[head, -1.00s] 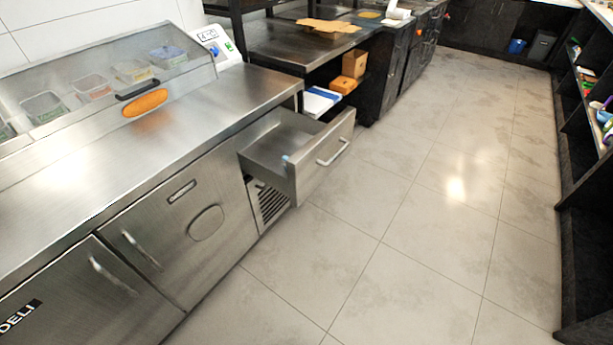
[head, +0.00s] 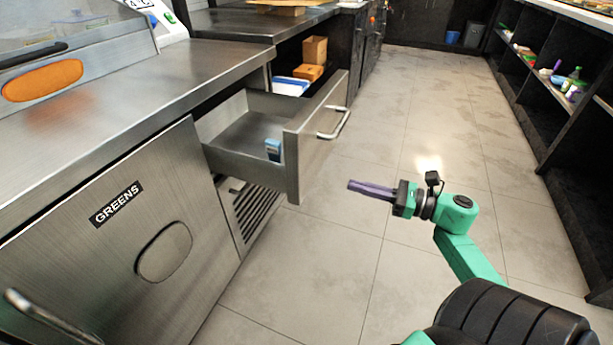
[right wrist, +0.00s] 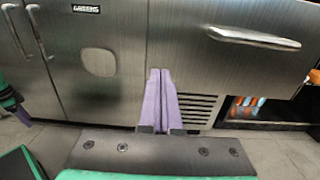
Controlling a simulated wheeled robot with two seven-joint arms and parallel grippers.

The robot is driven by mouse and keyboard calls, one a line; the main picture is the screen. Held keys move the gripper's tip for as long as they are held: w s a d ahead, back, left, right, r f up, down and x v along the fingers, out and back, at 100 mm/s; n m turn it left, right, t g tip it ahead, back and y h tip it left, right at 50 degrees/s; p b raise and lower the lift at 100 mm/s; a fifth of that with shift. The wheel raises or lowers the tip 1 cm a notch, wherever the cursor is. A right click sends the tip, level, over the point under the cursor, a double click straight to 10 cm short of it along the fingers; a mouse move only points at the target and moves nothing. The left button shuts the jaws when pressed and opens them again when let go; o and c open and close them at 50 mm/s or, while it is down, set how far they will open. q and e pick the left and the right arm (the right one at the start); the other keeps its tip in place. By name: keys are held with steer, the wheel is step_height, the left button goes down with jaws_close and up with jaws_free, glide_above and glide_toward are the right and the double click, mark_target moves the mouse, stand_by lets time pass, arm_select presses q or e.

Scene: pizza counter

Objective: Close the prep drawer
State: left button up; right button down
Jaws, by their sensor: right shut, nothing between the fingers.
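The prep drawer (head: 310,145) is pulled open from the steel counter, with a bar handle on its front. In the head view my left gripper does not show.
The cabinet door labelled GREENS (head: 130,220) is closed, left of the drawer. A vent grille (head: 258,210) lies below the drawer. Open tiled floor (head: 400,130) spreads to the right, with dark shelving (head: 560,130) along the far right side.

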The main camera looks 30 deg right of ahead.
mark_target(304, 172)
steer(key=x, duration=1.1)
steer(key=shift+f, duration=0.1)
